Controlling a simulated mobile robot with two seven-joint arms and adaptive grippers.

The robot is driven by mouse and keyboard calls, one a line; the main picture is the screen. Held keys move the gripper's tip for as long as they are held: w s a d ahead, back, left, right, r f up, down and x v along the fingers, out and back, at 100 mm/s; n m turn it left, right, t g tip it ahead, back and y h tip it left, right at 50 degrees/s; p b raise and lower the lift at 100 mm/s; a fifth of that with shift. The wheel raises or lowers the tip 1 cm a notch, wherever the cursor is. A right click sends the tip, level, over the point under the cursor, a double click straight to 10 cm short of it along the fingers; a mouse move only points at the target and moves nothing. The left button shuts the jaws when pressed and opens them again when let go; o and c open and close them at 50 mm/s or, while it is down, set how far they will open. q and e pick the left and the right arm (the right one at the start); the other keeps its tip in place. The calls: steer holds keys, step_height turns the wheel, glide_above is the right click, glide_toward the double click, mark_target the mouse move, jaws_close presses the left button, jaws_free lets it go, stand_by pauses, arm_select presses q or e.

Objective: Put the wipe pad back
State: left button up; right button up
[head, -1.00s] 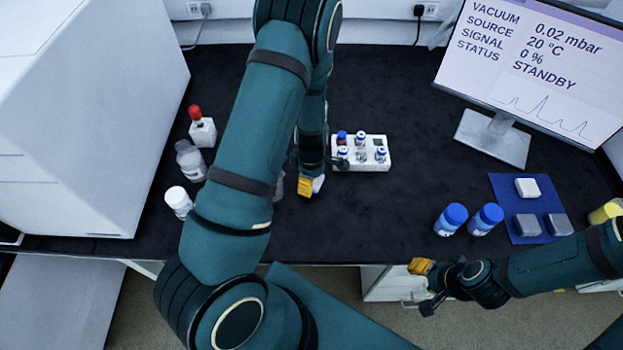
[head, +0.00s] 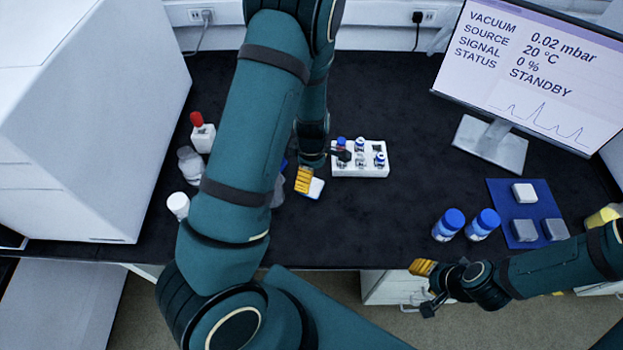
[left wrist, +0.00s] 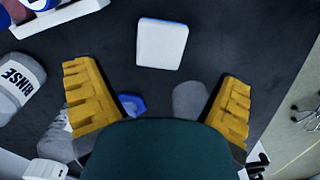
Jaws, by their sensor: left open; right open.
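A white, square wipe pad (left wrist: 162,43) with a blue edge lies on the black bench top in the left wrist view. In the head view the pad (head: 316,189) shows partly, beside the yellow finger of my left gripper (head: 304,180). In the left wrist view my left gripper (left wrist: 157,88) is open, its yellow fingers wide apart and empty, with the pad ahead of the tips. My right gripper (head: 427,287) is open and empty off the bench's front edge. My left arm hides part of the bench.
A white vial rack (head: 345,172) stands close to the right of my left gripper. Bottles (head: 202,133) stand left of my left arm. Two blue-capped jars (head: 448,225) and a blue mat (head: 502,191) with one white and two grey blocks lie at the right. A monitor (head: 528,75) stands behind.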

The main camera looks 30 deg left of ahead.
mark_target(312, 186)
arm_select(q)
step_height(312, 186, up, 5)
steer(key=p, duration=0.1)
steer(key=s+d+f+m, duration=0.1)
steer(key=d+f+m, duration=0.1)
steer(key=m, duration=0.1)
steer(key=s+d+f+m, duration=0.2)
steer(key=d+m, duration=0.1)
steer(key=s+d+f+m+h, duration=0.1)
steer(key=s+d+f+m, duration=0.1)
steer(key=m, duration=0.1)
steer(key=shift+d+f+t, duration=0.2)
steer(key=shift+d+t, duration=0.1)
steer(key=shift+d, duration=0.1)
steer(key=s+d+m, duration=0.1)
steer(key=d+m, duration=0.1)
steer(key=d, duration=0.1)
steer(key=s+d+m+t+h, duration=0.1)
steer(key=d+m, duration=0.1)
steer(key=m, duration=0.1)
steer(key=s+d+m+h, duration=0.1)
steer(key=d+m, duration=0.2)
steer(key=shift+s+d+f, duration=0.2)
steer(key=shift+d+f, duration=0.1)
steer(key=shift+d+r+m+t+h, duration=0.1)
steer(key=shift+d+m+t+h, duration=0.2)
steer(key=shift+d+m+h, duration=0.15)
